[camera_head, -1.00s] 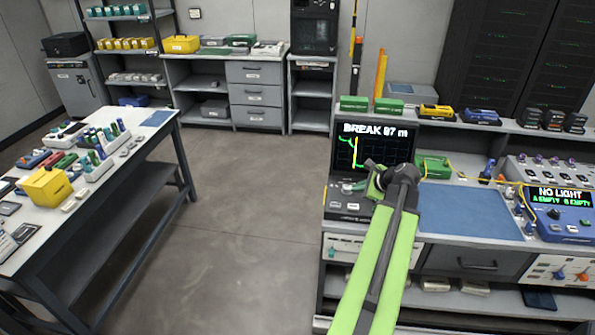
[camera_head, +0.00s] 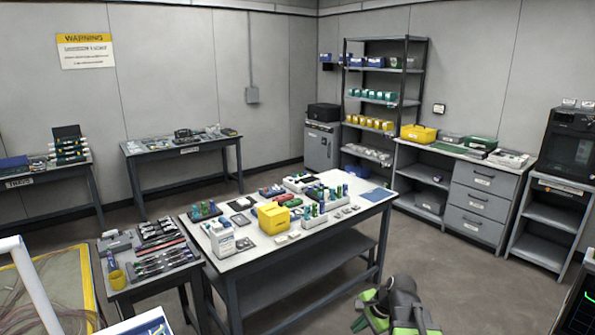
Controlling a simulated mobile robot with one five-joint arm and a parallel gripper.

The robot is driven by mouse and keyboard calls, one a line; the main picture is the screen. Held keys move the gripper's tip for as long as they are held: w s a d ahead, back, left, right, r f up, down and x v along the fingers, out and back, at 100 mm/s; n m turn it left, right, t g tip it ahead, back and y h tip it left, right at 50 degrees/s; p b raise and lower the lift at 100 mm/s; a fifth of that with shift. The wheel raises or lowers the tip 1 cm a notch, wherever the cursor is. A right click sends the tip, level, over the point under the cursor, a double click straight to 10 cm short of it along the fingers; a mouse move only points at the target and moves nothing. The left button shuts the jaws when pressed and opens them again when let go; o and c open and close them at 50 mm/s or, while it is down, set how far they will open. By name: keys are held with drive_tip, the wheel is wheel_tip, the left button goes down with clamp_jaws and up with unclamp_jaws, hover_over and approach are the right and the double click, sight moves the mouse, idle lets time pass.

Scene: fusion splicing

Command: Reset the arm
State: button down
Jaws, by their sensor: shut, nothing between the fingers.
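My arm's dark wrist and green links show at the bottom edge of the head view, right of centre. My gripper (camera_head: 366,312) is at the left end of the wrist, small and partly cut off by the frame edge. It is shut and empty, above the floor and to the right of the middle table (camera_head: 275,255), apart from it.
Shelving (camera_head: 402,95) and a drawer cabinet (camera_head: 475,203) line the back. Floor (camera_head: 450,265) is clear on the right.

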drive_tip(key=s+a+f+n+g+h, duration=0.1)
drive_tip(key=s+a+f+n+g, duration=0.1)
drive_tip(key=s+a+n, duration=0.4)
drive_tip(key=s+n+h, duration=0.1)
drive_tip(key=n, duration=0.1)
drive_tip(key=d+n+g, duration=0.1)
drive_tip(key=n, duration=0.1)
drive_tip(key=s+d+n+h, duration=0.1)
drive_tip(key=n, duration=0.1)
drive_tip(key=shift+s+d+f+n+g+h, duration=0.2)
drive_tip(key=shift+s+d+n+g+h, duration=0.1)
drive_tip(key=shift+s+n+g, duration=0.1)
idle(0.6)
